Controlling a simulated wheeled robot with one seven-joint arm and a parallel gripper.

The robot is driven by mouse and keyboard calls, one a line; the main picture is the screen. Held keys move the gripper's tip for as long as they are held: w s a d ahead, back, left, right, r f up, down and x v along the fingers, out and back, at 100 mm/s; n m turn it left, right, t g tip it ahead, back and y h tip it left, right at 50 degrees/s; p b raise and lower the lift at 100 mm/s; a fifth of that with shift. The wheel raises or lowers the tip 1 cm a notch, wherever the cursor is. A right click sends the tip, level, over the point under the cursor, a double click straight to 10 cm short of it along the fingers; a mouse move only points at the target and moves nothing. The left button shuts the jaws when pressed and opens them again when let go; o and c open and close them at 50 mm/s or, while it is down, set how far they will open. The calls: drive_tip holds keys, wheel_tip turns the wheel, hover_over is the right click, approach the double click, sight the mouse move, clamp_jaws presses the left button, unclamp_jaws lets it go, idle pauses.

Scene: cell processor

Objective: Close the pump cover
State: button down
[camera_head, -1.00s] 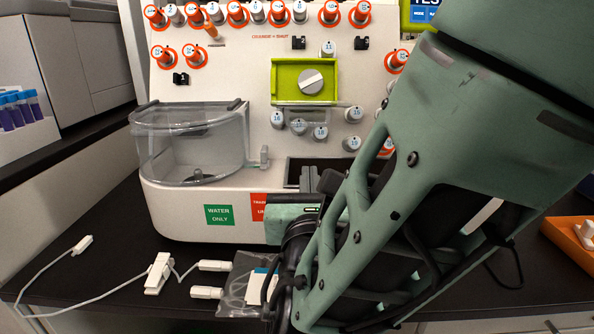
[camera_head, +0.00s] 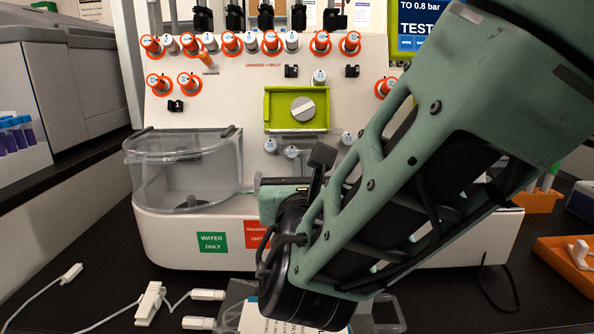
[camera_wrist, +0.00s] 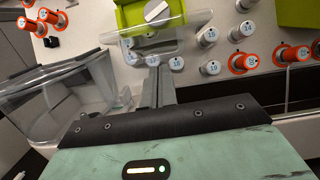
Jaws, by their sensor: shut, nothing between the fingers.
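The pump is a lime-green housing (camera_head: 297,91) with a grey knob (camera_head: 303,109) on the white front panel. The housing also shows at the top of the wrist view (camera_wrist: 122,18). A clear flap (camera_wrist: 170,45), which looks like the pump cover, sticks out along the housing's lower side, away from the knob. The knob is uncovered. My gripper (camera_wrist: 158,78) is shut and empty, its grey fingers just below the flap in the wrist view. I cannot tell whether they touch it. In the head view my gripper (camera_head: 322,157) is below the housing, partly hidden by my arm.
A clear curved basin (camera_head: 185,170) stands left of the pump. Grey and orange-ringed knobs (camera_head: 320,42) surround the housing. White cable connectors (camera_head: 150,303) and a plastic bag (camera_head: 235,300) lie on the black bench. An orange tray (camera_head: 570,265) stands at right.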

drive_tip(key=shift+s+r+g+p, duration=0.1)
drive_tip(key=shift+r+g+p, duration=0.25)
drive_tip(key=shift+p, duration=0.45)
